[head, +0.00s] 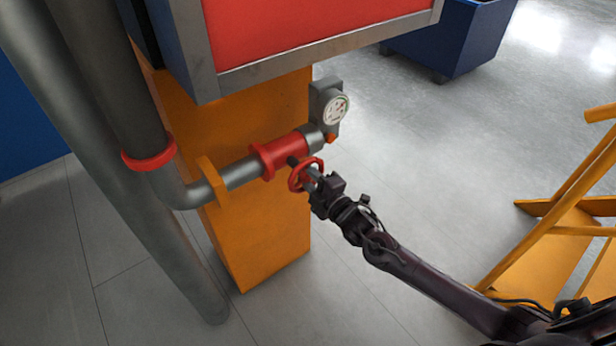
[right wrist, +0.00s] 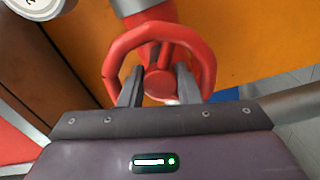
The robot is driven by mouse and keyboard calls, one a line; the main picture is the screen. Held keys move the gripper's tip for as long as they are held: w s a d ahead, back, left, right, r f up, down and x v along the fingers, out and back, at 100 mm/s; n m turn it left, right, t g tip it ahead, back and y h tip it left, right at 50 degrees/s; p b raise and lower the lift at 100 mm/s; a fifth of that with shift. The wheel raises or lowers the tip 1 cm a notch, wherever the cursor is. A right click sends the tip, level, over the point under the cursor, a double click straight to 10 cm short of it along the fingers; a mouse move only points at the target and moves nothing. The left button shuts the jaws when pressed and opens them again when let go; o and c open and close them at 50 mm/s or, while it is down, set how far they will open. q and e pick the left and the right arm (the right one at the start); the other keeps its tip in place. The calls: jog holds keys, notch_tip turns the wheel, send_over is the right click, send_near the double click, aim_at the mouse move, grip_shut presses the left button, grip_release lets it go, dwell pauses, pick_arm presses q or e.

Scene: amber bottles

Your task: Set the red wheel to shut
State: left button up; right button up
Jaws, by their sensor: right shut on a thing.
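The red wheel (head: 297,179) is on a red valve body (head: 282,152) set in a grey pipe, left of centre in the head view. In the right wrist view the wheel (right wrist: 207,66) fills the upper middle, with its hub between my fingers. My right gripper (head: 312,182) is at the wheel, and its fingers (right wrist: 157,88) reach inside the rim, one on each side of the hub. It is shut on the wheel. Whether the valve stands open or shut cannot be told. My left gripper is not in view.
A round gauge (head: 336,109) sits at the pipe's end, just above the wheel. An orange post (head: 262,235) stands behind the pipe under a red panel (head: 310,28). Yellow steps (head: 560,245) stand at the right. The floor between is clear.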

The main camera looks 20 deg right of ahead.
jog(key=m, duration=1.2)
jog(key=shift+f+p, duration=0.15)
jog(key=shift+p, duration=0.25)
jog(key=o, duration=0.7)
jog(key=b+v, duration=0.1)
jog(key=v, duration=0.6)
jog(key=shift+s, duration=0.4)
jog(key=shift+d, duration=0.1)
